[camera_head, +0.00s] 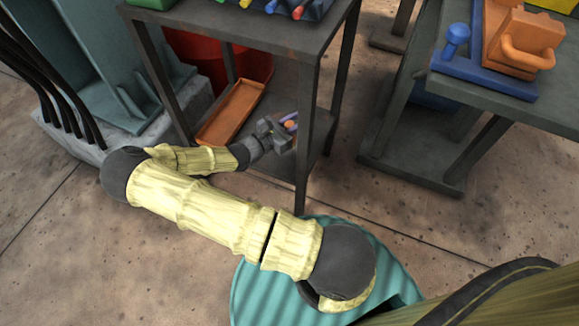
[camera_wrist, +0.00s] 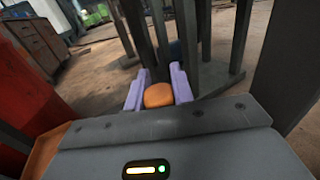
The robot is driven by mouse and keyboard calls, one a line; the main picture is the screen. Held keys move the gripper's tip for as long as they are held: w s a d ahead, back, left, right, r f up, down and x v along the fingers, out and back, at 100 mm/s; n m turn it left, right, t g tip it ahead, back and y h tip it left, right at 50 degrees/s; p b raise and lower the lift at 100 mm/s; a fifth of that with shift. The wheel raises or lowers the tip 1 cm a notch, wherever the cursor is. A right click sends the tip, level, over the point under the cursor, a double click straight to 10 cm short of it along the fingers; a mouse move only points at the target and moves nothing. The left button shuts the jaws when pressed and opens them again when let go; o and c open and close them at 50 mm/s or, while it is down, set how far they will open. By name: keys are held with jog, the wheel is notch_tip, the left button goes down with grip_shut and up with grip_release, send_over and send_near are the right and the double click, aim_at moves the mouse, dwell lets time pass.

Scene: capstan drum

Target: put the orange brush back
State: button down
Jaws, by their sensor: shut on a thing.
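My gripper (camera_head: 291,122) is inside the grey table's lower space, near its front right leg. Its purple fingers are shut on a rounded orange piece, the orange brush (camera_wrist: 158,95); only its end shows between the fingers in the wrist view. In the head view the brush (camera_head: 289,126) is a small orange spot, mostly hidden by the gripper. A long orange tray (camera_head: 222,125) lies to the left of my gripper, on the table's lower level. The brush is apart from the tray.
The grey table's top (camera_head: 250,27) is above my gripper, with coloured items at its back. Its front right leg (camera_head: 304,140) is close by. A red drum (camera_head: 205,58) stands behind the tray. A second table (camera_head: 500,92) stands right.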

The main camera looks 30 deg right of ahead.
jog(key=shift+f+b, duration=1.35)
jog(key=shift+f, duration=1.05)
notch_tip(320, 180, down, 5)
jog(key=b, duration=0.3)
jog(key=shift+f, duration=0.1)
jog(key=c, duration=1.2)
grip_release()
